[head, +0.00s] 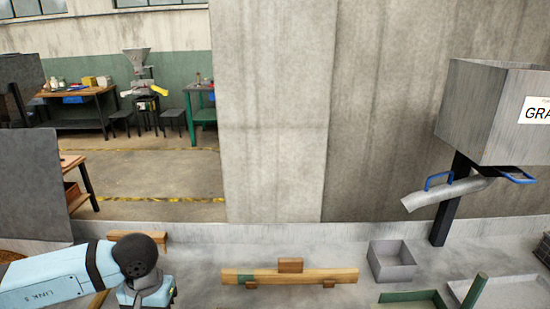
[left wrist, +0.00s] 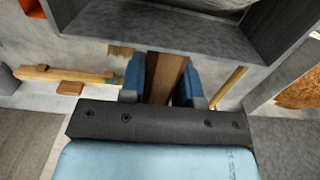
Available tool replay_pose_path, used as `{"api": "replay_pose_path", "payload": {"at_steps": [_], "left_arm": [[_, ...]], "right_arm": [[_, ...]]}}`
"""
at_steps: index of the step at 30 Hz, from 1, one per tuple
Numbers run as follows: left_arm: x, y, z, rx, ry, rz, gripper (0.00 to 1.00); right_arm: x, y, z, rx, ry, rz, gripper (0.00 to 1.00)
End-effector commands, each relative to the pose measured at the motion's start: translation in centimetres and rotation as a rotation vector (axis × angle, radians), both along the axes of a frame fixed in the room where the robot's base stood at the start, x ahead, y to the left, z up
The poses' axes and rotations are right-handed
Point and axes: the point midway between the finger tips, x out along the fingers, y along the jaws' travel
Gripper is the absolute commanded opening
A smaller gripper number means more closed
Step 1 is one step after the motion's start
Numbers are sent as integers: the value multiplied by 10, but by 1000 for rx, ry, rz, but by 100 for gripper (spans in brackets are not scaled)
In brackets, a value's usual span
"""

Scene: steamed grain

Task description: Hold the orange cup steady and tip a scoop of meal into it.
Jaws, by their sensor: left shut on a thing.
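My left gripper (left wrist: 166,76) shows in the left wrist view as two blue fingers, shut on a brown wooden piece (left wrist: 166,68) like a handle. The wood reaches the edge of a grey open-topped metal shape (left wrist: 160,45); I cannot tell whether they are joined. An orange patch (left wrist: 8,16) at the top left corner may be the orange cup, mostly cut off. In the head view my left arm enters at bottom left, its fingers out of frame. No cup or scoop is clear there. My right gripper is not in view.
In the head view, a wooden rail (head: 305,276) lies on the grey bench. A grey square box (head: 393,262) and a green tray (head: 410,297) are to its right. A hopper (head: 490,105) with a chute (head: 445,192) stands at right. Brown grain (left wrist: 300,90) shows in the left wrist view.

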Motion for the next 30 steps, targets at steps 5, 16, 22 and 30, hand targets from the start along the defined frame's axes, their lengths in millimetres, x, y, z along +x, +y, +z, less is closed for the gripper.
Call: {"api": "replay_pose_path", "payload": {"at_steps": [5, 16, 22, 30], "left_arm": [[0, 0, -72, 0, 0, 0, 0], [0, 0, -123, 0, -1, 0, 0], [0, 0, -122, 0, -1, 0, 0], [0, 0, -122, 0, -1, 0, 0]], "right_arm": [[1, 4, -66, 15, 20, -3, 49], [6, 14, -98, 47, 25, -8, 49], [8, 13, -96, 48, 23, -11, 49], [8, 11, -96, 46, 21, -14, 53]]}}
